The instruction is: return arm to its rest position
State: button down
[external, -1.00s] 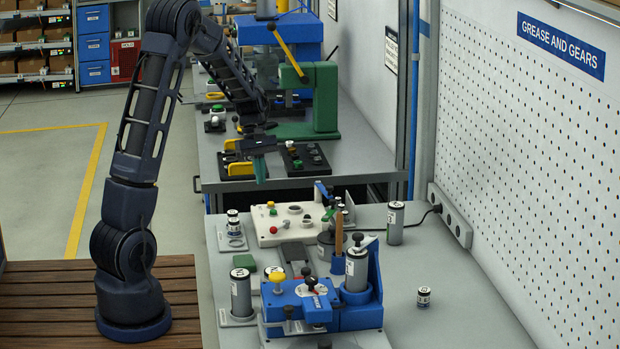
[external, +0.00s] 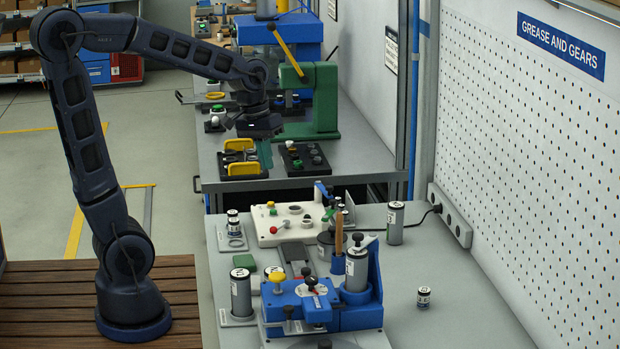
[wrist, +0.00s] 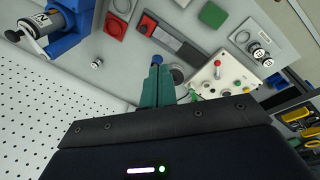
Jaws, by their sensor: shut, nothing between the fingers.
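My gripper (external: 264,156) hangs from my dark blue arm, fingers pointing down, in front of the far bench in the external view. Its green fingers are together with nothing between them. The fingers also show shut in the wrist view (wrist: 156,84), above the near bench's items as seen from the wrist. My arm is bent, with its elbow up at the left and its forearm reaching right. Its base stands on the wooden slats at the lower left.
The near bench holds a blue fixture (external: 312,305), a cream control panel (external: 285,224) and several labelled cylinders. A black tray with yellow parts (external: 242,168) and a green press frame (external: 322,100) stand on the far bench. A pegboard wall (external: 530,150) borders the right. Grey floor (external: 170,170) is open at left.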

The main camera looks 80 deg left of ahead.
jog(key=s+d+r+m+t+y, duration=0.1)
jog(key=s+d+r+m+t, duration=0.1)
jog(key=s+d+m, duration=0.7)
jog(key=s+d, duration=0.3)
jog(key=d, duration=0.1)
jog(key=shift+d, duration=0.2)
jog(key=shift+r, duration=0.1)
dwell(1.0)
